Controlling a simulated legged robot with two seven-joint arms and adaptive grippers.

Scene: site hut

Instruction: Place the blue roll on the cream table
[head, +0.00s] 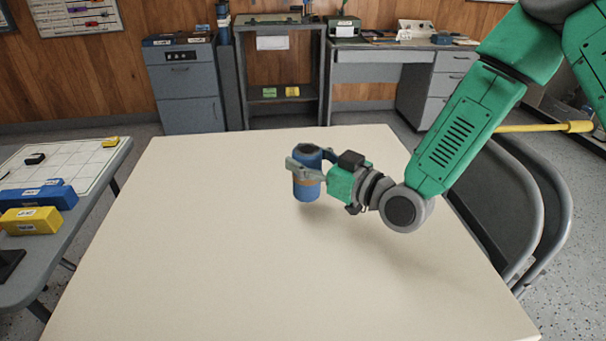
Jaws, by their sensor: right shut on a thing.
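The blue roll (306,188) is upright, with an orange-brown band around its middle. My right gripper (306,164) comes in from the right and is shut around the upper part of the roll. The roll is over the middle of the cream table (210,250), with a faint shadow near its lower end. I cannot tell whether its bottom touches the tabletop. The rest of the cream table is bare. My left gripper is not in the head view.
A grey side table (75,225) at the left holds a blue box (40,197), a yellow box (30,221) and a gridded sheet. Grey folding chairs (500,205) stand at the right edge. Cabinets and a desk (380,75) line the back wall.

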